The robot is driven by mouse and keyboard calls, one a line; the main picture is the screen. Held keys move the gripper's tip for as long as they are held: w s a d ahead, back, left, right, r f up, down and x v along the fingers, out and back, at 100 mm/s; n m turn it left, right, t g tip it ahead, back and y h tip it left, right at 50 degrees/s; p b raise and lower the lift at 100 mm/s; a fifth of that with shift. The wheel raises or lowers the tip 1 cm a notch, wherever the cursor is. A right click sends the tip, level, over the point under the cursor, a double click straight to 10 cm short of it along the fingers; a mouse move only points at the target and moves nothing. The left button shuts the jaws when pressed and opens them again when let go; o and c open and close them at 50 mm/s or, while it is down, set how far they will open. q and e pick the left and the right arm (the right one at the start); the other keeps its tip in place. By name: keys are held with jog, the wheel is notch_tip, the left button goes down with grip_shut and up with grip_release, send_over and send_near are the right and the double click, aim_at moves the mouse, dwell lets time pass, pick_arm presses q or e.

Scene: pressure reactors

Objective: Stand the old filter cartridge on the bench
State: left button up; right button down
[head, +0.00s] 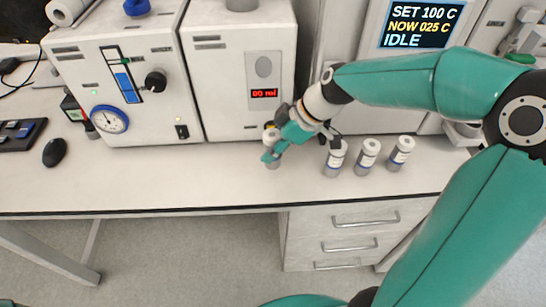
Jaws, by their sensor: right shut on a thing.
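My right gripper (273,152) is shut on a small grey cylinder, the old filter cartridge (272,164), over the bench (160,185) in front of the middle white machine. The cartridge looks upright, and a yellow patch shows at its top. The fingers hide much of its middle. Its lower end is at or just above the bench top; I cannot tell whether it touches. My left gripper is not in view.
Three white-capped, labelled containers (367,155) stand in a row to the right of the gripper. White machines with a gauge (109,119) and a red display (264,93) line the back. A mouse (54,152) lies at left. The bench front left of the gripper is clear.

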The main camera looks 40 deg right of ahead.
notch_tip(320, 180, down, 4)
jog(key=shift+f, duration=0.15)
jog(key=shift+s, duration=0.1)
jog(key=c, duration=1.1)
grip_release()
jog(key=shift+f+b, duration=0.1)
jog(key=shift+b, duration=0.2)
jog(key=o, duration=0.4)
jog(key=shift+o, duration=0.2)
jog(key=shift+r, duration=0.25)
jog(key=v, duration=1.1)
jog(key=shift+d+r, duration=0.15)
jog(key=shift+r, duration=0.2)
